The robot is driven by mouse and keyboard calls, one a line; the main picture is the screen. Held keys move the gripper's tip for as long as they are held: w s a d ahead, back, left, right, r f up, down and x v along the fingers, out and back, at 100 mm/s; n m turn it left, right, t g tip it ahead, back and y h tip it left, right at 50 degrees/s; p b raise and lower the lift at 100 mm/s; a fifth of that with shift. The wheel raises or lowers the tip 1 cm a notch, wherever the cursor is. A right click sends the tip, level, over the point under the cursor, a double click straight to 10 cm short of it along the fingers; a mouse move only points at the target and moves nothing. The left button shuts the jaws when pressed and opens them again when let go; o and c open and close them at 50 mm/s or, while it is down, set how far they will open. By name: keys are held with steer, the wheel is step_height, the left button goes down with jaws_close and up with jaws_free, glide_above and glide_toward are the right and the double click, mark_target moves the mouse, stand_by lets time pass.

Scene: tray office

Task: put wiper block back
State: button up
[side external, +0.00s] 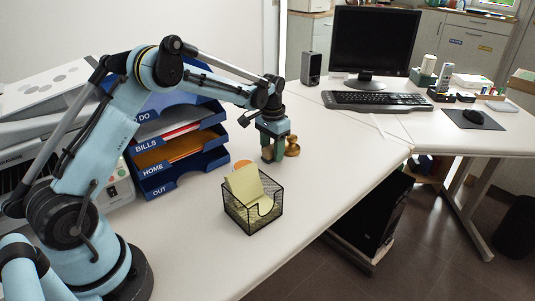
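My gripper (273,151) points down over the white desk, just behind the black mesh note box. Its dark green fingers are low, close to the desk surface. A small tan patch shows at the fingers, but it is too small to tell whether it is a held block or part of something behind. I cannot make out the wiper block for certain. A brown wooden stamp-like piece (292,147) stands right beside the fingers, on their right. An orange round thing (242,164) lies on the desk to the left, partly hidden behind the notes.
The mesh box (251,219) with yellow notes (246,186) stands in front of my gripper. Blue letter trays (185,180) stand to the left. A keyboard (376,101), monitor (374,42), speaker (311,68) and mouse (473,116) are further back. Desk between is clear.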

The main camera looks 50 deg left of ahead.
mark_target(272, 146)
steer(key=shift+o, duration=1.1)
steer(key=shift+r, duration=0.15)
step_height(272, 146, up, 12)
steer(key=f, duration=0.1)
steer(key=s+d+r+t, duration=0.2)
steer(key=s+d+r, duration=0.2)
steer(key=s+r, duration=0.15)
steer(key=s+d+f+t, duration=0.1)
steer(key=s+d, duration=0.1)
steer(key=s, duration=0.3)
steer(key=s+d+f+t, duration=0.1)
steer(key=s+d+t, duration=0.1)
steer(key=s, duration=0.3)
steer(key=s+d+f+t, duration=0.1)
steer(key=s+d+t, duration=0.1)
steer(key=s, duration=0.3)
steer(key=shift+s+d, duration=0.35)
steer(key=shift+d, duration=0.3)
steer(key=shift+s+f, duration=0.25)
